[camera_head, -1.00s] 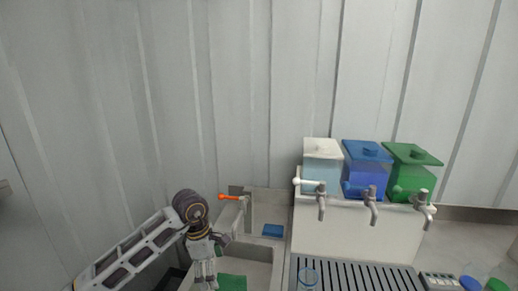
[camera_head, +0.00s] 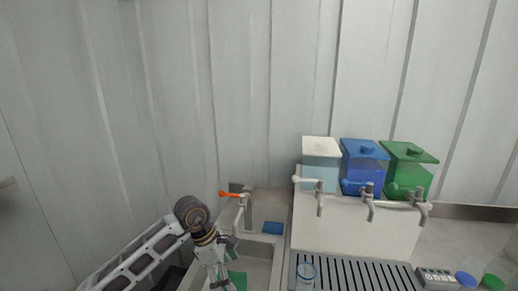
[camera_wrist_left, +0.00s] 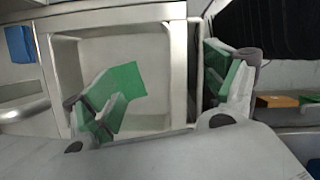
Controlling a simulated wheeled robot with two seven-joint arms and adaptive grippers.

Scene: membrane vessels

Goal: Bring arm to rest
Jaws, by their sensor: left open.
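My left gripper (camera_head: 228,268) hangs over the sink at the lower middle of the head view. In the left wrist view its two green-padded fingers (camera_wrist_left: 160,100) stand wide apart with nothing between them. My right gripper is not in view.
A tap with an orange handle (camera_head: 229,194) stands behind the sink, with a blue sponge (camera_head: 273,228) beside it. White, blue (camera_head: 363,170) and green dispensers stand on a white block (camera_head: 350,232) to the right. A clear cup (camera_head: 306,272) stands on the drain grille (camera_head: 350,275).

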